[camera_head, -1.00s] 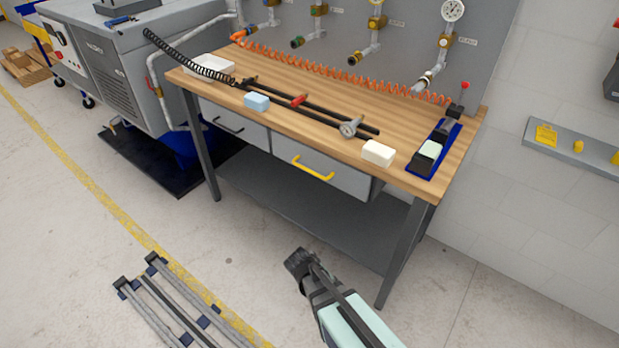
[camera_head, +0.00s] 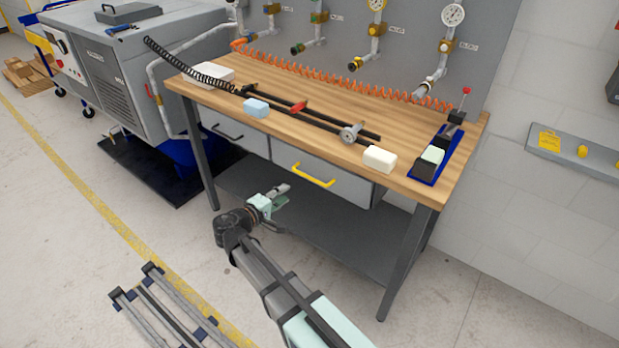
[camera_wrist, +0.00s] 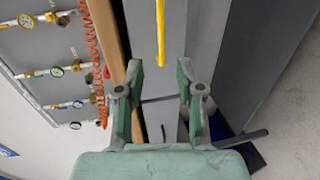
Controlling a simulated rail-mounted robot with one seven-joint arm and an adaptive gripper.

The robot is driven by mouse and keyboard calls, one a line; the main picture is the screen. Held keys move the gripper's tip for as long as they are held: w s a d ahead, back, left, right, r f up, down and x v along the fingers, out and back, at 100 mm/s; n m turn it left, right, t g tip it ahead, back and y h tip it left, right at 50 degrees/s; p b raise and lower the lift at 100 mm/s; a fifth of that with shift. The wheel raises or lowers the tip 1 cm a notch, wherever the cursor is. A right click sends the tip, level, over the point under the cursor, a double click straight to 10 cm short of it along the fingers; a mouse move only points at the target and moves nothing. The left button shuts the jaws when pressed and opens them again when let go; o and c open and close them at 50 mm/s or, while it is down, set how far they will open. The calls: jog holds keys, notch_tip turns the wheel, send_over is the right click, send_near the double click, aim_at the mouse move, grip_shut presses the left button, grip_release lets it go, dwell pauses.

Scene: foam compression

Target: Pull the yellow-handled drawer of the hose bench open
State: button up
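The hose bench (camera_head: 420,120) has two drawers side by side under its wooden top. The yellow-handled drawer (camera_head: 352,184) is the right one and looks shut. Its yellow handle (camera_head: 313,175) is a horizontal bar across the front. My gripper (camera_head: 280,194) is in front of the bench, below and left of this handle, apart from it. In the wrist view my gripper (camera_wrist: 159,68) is open with nothing between its fingers. There the yellow handle (camera_wrist: 160,30) lies ahead, beyond the fingertips, and the picture is turned sideways.
The left drawer (camera_head: 240,138) has a dark handle (camera_head: 227,132). A lower shelf (camera_head: 340,232) and a front leg (camera_head: 408,262) are near my arm. Foam blocks, a white one (camera_head: 380,158) and a blue one (camera_head: 256,108), lie on the top. A frame of rails (camera_head: 165,310) lies on the floor.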

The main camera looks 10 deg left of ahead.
aim_at(309, 178)
jog(key=p+x, duration=0.2)
jog(key=x, duration=1.3)
jog(key=shift+p, duration=0.35)
jog(key=shift+s, duration=0.1)
grip_shut()
